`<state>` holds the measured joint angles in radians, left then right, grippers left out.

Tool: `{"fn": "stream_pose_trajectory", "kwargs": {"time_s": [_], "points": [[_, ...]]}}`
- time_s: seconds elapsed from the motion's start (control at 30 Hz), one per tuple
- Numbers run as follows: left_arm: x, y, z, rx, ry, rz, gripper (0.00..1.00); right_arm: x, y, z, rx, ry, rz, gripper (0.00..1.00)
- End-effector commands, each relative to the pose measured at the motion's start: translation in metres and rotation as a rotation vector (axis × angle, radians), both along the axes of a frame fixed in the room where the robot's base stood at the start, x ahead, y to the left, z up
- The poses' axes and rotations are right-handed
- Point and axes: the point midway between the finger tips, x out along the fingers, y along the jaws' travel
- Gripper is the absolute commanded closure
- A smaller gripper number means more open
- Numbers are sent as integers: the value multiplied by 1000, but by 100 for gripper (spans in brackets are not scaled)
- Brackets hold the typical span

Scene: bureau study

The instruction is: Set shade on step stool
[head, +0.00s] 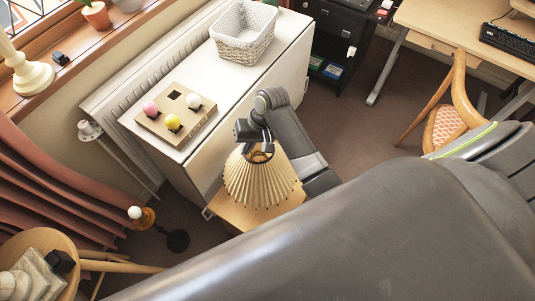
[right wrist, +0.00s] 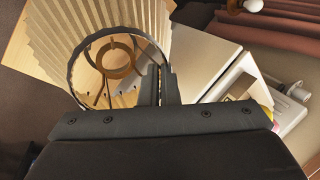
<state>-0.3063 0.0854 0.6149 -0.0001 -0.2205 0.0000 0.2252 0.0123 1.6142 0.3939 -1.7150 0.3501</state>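The pleated cream shade (head: 258,183) is upright over the light wooden step stool (head: 232,212), its wide end down. I cannot tell whether its lower edge touches the stool top. My right gripper (head: 258,145) is at the shade's narrow top. In the right wrist view, my right gripper (right wrist: 164,88) is closed on the dark ring at the top of the shade (right wrist: 72,38). The wooden stool top (right wrist: 22,55) shows around the shade there. The shade hides much of the stool. My left gripper is out of view.
A white cabinet (head: 222,80) stands behind the stool, with a woven basket (head: 243,34) and a wooden board with coloured balls (head: 176,112). A lamp base with bare bulb (head: 136,212) is left of the stool. A round side table (head: 69,244) is at lower left.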

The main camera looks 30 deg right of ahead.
Motion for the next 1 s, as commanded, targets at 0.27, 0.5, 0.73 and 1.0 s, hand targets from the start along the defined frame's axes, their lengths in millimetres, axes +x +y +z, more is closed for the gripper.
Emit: {"fn": "stream_pose_trajectory", "kwargs": {"time_s": [0.27, 0.5, 0.73, 1.0], "points": [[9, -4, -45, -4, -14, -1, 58, -8, -20, -25, 2, -4, 173, 100], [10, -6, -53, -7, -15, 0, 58, -11, -26, -38, 5, -1, 225, 100], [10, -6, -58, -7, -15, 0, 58, -12, -25, -78, 5, 0, 225, 100], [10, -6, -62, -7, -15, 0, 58, -12, -25, -110, 4, -1, 223, 100]]}}
